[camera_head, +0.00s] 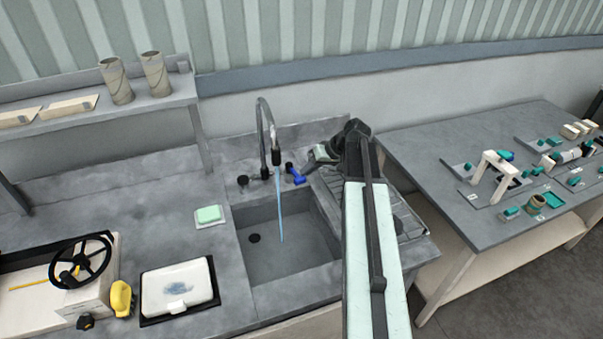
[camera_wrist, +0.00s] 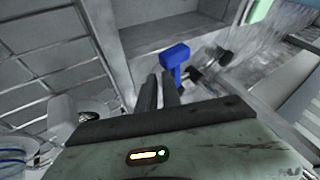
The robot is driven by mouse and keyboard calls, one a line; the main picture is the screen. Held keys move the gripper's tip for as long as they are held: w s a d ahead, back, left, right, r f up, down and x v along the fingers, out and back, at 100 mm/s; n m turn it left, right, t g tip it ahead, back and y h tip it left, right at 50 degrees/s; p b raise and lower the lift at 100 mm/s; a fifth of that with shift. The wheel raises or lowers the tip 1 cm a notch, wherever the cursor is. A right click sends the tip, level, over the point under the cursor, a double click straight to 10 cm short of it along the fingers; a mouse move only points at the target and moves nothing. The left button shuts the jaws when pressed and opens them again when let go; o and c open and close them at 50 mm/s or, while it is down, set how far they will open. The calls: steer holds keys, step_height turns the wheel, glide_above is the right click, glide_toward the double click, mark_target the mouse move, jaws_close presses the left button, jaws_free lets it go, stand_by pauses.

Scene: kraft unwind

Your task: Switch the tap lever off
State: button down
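The tap (camera_head: 262,125) is a tall grey curved spout at the back of the sink. A blue stream of water (camera_head: 281,210) runs from it into the basin. The blue tap lever (camera_head: 296,175) is at the tap's base, to the right; it also shows in the wrist view (camera_wrist: 175,56). My gripper (camera_head: 318,155) is just right of and above the lever in the head view. In the wrist view its dark fingers (camera_wrist: 160,82) lie close together with nothing seen between them. The lever's lower end is near the right fingertip; I cannot tell whether they touch.
The sink basin (camera_head: 265,262) lies in front of the tap, with a ribbed drainer (camera_head: 405,218) to the right. A green sponge (camera_head: 208,214) lies left of the basin. The right-hand table (camera_head: 440,150) holds several small parts.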

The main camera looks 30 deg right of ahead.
steer(key=shift+s+a+f+p+v, duration=0.3)
steer(key=shift+s+p+v, duration=0.5)
steer(key=shift+p+v, duration=4.05)
steer(key=w+d+n+g+b, duration=0.1)
steer(key=w+d+n+b, duration=0.1)
steer(key=w+d, duration=0.15)
steer(key=shift+y, duration=0.3)
steer(key=b+x, duration=0.8)
steer(key=x, duration=0.1)
steer(key=shift+s+d+f+b, duration=0.25)
steer(key=shift+b, duration=0.15)
steer(key=a, duration=0.2)
steer(key=a+p, duration=0.1)
steer(key=a, duration=0.1)
steer(key=shift+r, duration=0.4)
